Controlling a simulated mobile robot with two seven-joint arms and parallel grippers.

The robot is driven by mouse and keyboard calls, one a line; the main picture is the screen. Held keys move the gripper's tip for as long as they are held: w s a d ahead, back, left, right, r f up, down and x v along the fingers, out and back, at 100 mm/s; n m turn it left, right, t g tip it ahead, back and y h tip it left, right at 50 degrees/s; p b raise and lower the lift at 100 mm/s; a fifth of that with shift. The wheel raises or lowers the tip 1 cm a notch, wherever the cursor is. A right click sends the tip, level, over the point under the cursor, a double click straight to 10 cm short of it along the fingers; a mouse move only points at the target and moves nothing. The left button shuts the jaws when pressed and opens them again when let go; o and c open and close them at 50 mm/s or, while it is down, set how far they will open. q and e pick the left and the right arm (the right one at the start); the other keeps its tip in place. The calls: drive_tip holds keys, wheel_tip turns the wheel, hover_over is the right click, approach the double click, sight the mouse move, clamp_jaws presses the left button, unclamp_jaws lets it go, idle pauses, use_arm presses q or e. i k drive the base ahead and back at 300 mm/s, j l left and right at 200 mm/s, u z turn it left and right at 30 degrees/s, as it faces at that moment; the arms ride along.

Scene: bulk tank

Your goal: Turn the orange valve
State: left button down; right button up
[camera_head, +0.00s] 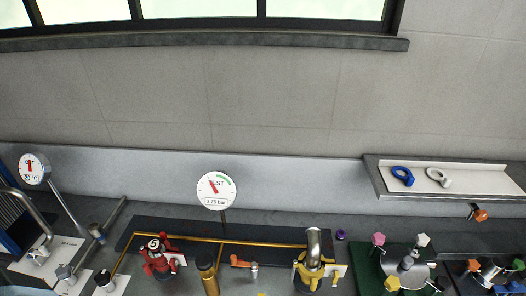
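An orange lever handle (240,262) sits low in the middle of the head view, between a brass cylinder (208,272) and a yellow valve body (311,272). A small grey fitting (254,271) stands at its right end. The lever lies roughly sideways in the picture. Another orange part, a knob (480,215), sits under the shelf at the right. Neither of my grippers shows in this view.
A red valve (158,262) stands left of the brass cylinder. A round white gauge (216,190) reading 0.75 bar rises behind. A shelf (376,180) holds blue (402,175) and white rings (438,177). A green board (368,270) with several knobs is at lower right.

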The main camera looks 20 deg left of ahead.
sight(254, 265)
drive_tip(key=u, duration=0.7)
drive_tip(key=j+z, duration=0.25)
drive_tip(key=j, duration=0.15)
drive_tip(key=i+j, duration=0.1)
drive_tip(key=i, duration=0.8)
